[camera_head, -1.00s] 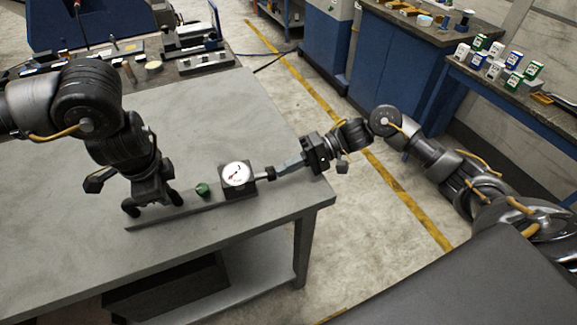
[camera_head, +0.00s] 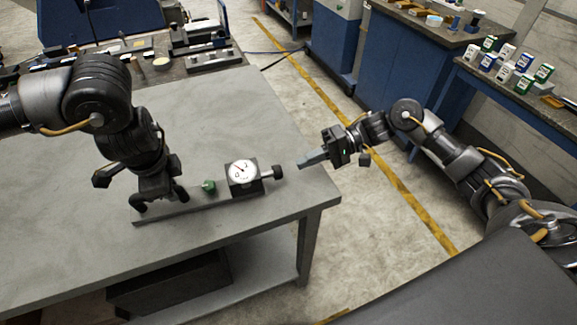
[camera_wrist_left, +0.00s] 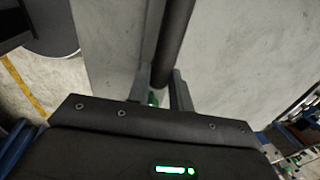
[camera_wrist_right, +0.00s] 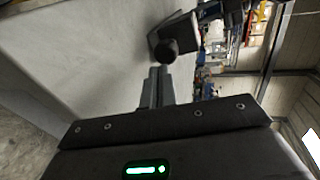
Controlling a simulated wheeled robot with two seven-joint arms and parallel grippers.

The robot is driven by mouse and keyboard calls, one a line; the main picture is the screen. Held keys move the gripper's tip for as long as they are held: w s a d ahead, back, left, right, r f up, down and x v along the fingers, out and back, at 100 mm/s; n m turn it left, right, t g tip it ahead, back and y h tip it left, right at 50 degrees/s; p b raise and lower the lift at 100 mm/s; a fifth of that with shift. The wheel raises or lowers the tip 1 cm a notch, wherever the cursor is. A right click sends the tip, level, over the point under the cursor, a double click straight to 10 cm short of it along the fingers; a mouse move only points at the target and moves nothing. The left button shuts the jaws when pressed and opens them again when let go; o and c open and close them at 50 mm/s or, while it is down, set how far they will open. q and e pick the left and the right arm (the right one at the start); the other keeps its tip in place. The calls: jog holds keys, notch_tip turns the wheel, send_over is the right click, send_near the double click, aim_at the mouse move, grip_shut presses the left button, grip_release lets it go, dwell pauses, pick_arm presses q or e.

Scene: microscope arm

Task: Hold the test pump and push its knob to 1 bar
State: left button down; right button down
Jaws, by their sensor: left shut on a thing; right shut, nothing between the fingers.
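The test pump lies on the grey table in the head view, with a long grey base, a white-faced gauge (camera_head: 242,172) in a dark block and a green part (camera_head: 209,187). Its black knob (camera_head: 277,172) sticks out to the right on a short rod. My left gripper (camera_head: 160,204) is shut on the pump's left end; a dark cylinder (camera_wrist_left: 176,40) runs between its fingers in the left wrist view. My right gripper (camera_head: 302,165) is shut and empty, its tips right of the knob with a gap. The knob (camera_wrist_right: 168,50) is ahead of its fingers in the right wrist view. The gauge needle points up-left; its reading is too small to tell.
The grey table (camera_head: 90,250) ends just right of the pump, with its right edge below my right gripper. Tools and metal parts (camera_head: 205,60) lie on a bench at the back. Small boxes (camera_head: 515,65) stand on a bench at the right.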

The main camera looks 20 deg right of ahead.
pick_arm(q)
jog(key=shift+r, duration=0.1)
pick_arm(e)
jog(key=v, duration=0.7)
pick_arm(q)
jog(key=shift+a, duration=0.1)
pick_arm(e)
jog(key=shift+d, duration=0.1)
dwell(1.1)
jog(key=v, duration=0.3)
jog(key=shift+d+f, duration=0.1)
jog(key=shift+f, duration=0.25)
send_near(271, 173)
jog(key=a+f, duration=0.2)
jog(key=f, duration=0.1)
jog(key=shift+w, duration=0.35)
jog(key=shift+w+a, duration=0.1)
jog(key=shift+a, duration=0.7)
